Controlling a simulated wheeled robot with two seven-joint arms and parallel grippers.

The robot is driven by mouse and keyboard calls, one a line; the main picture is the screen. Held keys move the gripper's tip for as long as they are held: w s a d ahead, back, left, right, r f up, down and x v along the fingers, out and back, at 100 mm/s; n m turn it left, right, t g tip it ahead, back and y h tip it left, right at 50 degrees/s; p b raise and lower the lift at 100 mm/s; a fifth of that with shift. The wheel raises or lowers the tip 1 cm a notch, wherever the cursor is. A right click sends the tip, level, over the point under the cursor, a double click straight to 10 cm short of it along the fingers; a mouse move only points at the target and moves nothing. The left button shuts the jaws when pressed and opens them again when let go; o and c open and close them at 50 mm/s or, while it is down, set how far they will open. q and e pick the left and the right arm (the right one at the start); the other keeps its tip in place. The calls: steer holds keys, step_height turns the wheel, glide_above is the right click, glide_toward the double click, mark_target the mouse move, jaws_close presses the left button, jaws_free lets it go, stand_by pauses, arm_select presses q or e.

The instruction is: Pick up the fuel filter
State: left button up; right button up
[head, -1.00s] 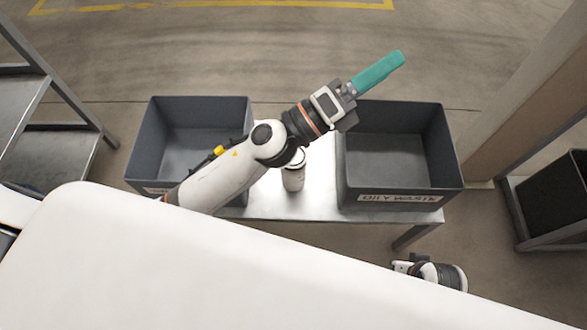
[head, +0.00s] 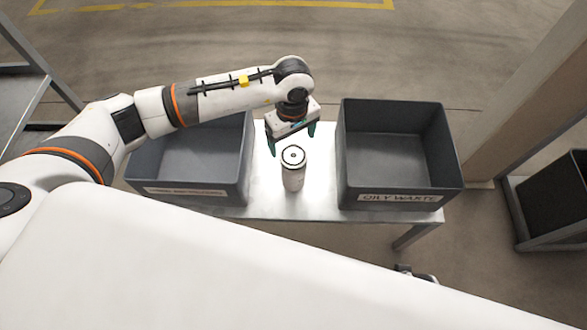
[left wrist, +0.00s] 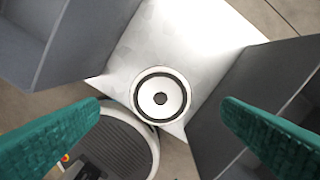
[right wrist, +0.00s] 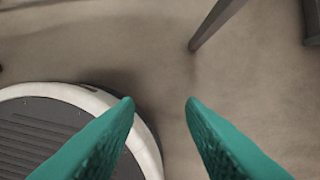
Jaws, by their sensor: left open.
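The fuel filter (head: 293,172) is a white cylinder with a dark ring and a centre hole on top. It stands upright on the metal table between two grey bins. In the left wrist view its round top (left wrist: 160,97) shows between and beyond the fingertips. My left gripper (head: 293,142) points down above and just behind the filter, its teal fingers open and empty. My right gripper (right wrist: 160,102) has its teal fingers apart with nothing between them, over the floor beside my base; in the head view only a bit of that arm shows at the lower right.
A grey bin (head: 244,165) with a label hard to read stands left of the filter. A grey bin labelled "OILY WASTE" (head: 450,165) stands to the right. The metal table (head: 270,205) is bare around the filter. A wooden post (head: 530,95) rises at right.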

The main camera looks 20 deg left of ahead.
mark_target(293, 154)
arm_select(q)
step_height(293, 154, down, 9)
steer(key=shift+s+d+b, duration=0.1)
steer(key=shift+b, duration=0.45)
steer(key=shift+f, duration=0.45)
arm_select(e)
steer(key=r, duration=0.2)
steer(key=w+r, duration=0.1)
steer(key=r, duration=0.1)
steer(key=shift+r, duration=0.25)
arm_select(q)
steer(key=c, duration=1.8)
steer(key=shift+r, duration=0.15)
jaws_close()
